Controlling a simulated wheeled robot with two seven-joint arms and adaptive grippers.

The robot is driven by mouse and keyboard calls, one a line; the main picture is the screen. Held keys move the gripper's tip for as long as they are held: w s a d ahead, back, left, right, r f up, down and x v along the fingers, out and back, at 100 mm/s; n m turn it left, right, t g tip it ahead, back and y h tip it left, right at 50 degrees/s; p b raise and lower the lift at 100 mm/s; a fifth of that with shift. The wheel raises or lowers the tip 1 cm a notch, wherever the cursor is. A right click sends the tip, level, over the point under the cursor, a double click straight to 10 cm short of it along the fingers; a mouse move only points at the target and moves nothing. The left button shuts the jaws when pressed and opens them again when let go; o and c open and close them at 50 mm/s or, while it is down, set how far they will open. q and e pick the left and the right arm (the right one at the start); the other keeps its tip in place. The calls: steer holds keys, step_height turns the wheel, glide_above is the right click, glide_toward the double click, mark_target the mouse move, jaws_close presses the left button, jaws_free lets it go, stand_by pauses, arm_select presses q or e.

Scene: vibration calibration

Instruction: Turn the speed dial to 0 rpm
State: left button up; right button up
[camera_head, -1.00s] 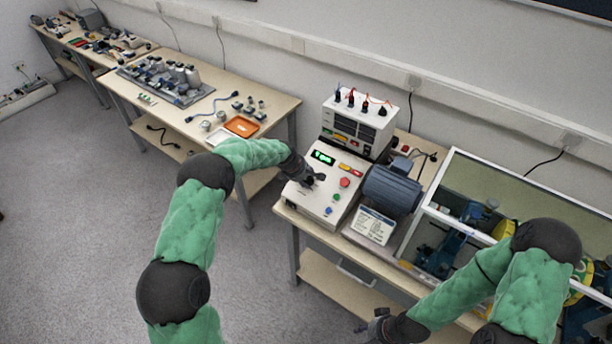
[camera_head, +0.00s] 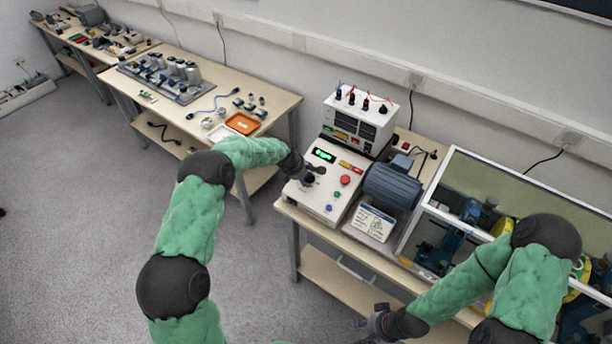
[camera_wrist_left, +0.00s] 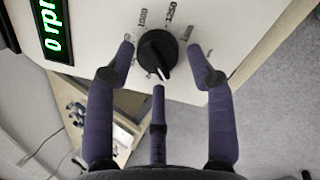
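The speed dial (camera_wrist_left: 158,52) is a round black knob with a white pointer line, on the pale panel of the control box (camera_head: 313,203). Printed speed marks surround it. The green display (camera_wrist_left: 54,28) beside it reads 0 rpm in the left wrist view; it also shows in the head view (camera_head: 323,154). My left gripper (camera_wrist_left: 161,68) is open, with its purple fingers spread around the dial and visible gaps to it.
A red button (camera_head: 345,180), a green button and a blue button sit right of the dial. A blue-grey motor (camera_head: 391,186) stands right of the box. A power unit (camera_head: 357,121) with leads stands behind. A glass-topped enclosure (camera_head: 520,185) is further right.

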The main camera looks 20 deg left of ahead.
arm_select(q)
steer(key=shift+d, duration=0.15)
steer(key=shift+r, duration=0.2)
steer(key=v, duration=1.1)
steer(key=shift+s+a+r, duration=0.2)
steer(key=shift+s+a, duration=0.05)
steer(key=shift+a, duration=0.05)
